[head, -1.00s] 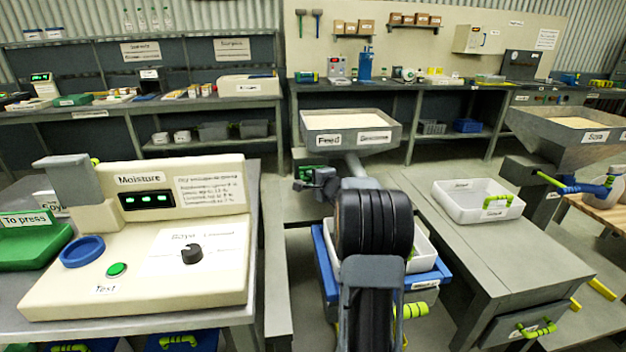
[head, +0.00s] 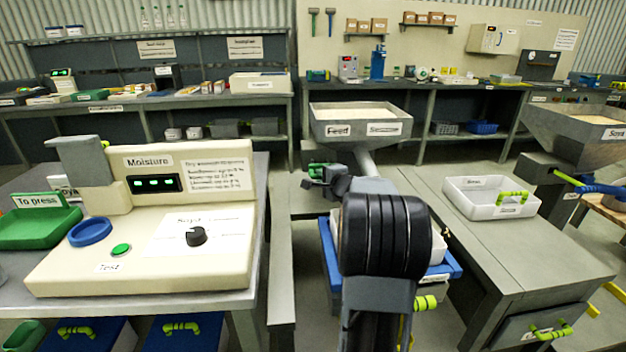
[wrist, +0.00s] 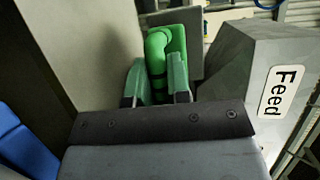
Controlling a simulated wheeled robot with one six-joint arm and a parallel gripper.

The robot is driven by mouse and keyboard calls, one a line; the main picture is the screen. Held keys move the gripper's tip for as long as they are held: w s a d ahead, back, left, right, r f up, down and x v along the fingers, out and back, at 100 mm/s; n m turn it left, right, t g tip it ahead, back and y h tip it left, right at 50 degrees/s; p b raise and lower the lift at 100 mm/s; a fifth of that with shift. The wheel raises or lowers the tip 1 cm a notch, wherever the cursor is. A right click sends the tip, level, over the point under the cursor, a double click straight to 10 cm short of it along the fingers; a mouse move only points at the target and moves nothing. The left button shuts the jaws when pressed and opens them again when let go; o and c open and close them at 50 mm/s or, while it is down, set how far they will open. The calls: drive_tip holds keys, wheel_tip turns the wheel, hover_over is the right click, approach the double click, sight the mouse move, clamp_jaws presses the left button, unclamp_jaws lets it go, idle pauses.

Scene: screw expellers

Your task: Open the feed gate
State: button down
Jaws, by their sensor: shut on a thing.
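The feed hopper (head: 345,142), a grey bin labelled Feed and filled with pale grain, stands at the middle back. Its sloping wall with the Feed label (wrist: 278,92) is at the right of the wrist view. A green bent handle (wrist: 156,48) on a flat grey plate (wrist: 190,40) is beside the hopper; I take it to be the feed gate's handle. My gripper (wrist: 156,82) is shut on this handle, with one finger on each side. In the head view my gripper (head: 318,175) is small, below the hopper's left corner, and my arm hides much beneath it.
A blue-rimmed crate (head: 440,272) stands behind my arm. A white tray (head: 470,205) lies on the bench at right, beside the Soya hopper (head: 575,140). The Moisture tester (head: 150,240) fills the left bench. In the wrist view a grey wall (wrist: 85,50) is close at left.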

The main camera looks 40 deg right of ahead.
drive_tip(key=c, duration=1.1)
unclamp_jaws()
drive_tip(key=shift+s, duration=0.1)
drive_tip(key=p+v, duration=0.1)
drive_tip(key=v, duration=1.2)
drive_tip(key=shift+s, duration=0.3)
drive_tip(key=shift+r, duration=0.1)
